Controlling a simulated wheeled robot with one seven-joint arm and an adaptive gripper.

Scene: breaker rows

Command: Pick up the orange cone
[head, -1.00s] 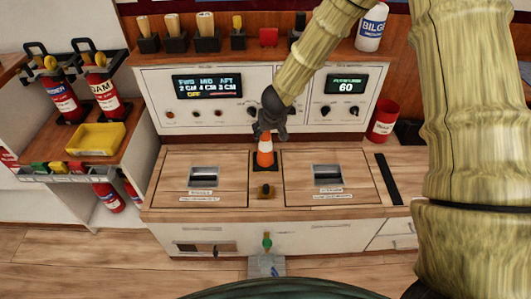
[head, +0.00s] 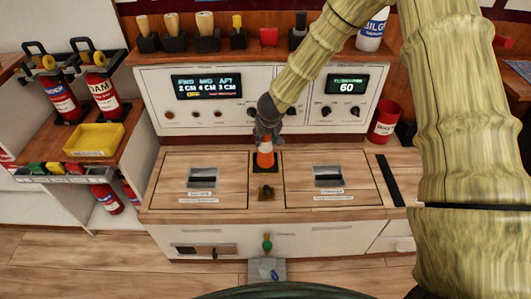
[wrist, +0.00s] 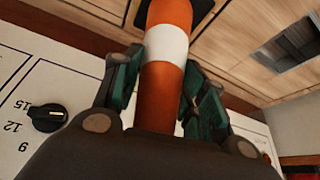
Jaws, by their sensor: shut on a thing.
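The orange cone (head: 265,158) with a white band stands upright at the back of the wooden counter, between two hatch panels. Its dark base rests on or very near the counter; I cannot tell which. My gripper (head: 266,139) reaches down over its upper part and hides the tip.
A white control panel (head: 225,117) with knobs and displays stands just behind the cone. A red mug (head: 384,122) is to the right. A yellow tray (head: 94,139) and fire extinguishers (head: 101,95) are at left. A small dark latch (head: 266,193) lies in front of the cone.

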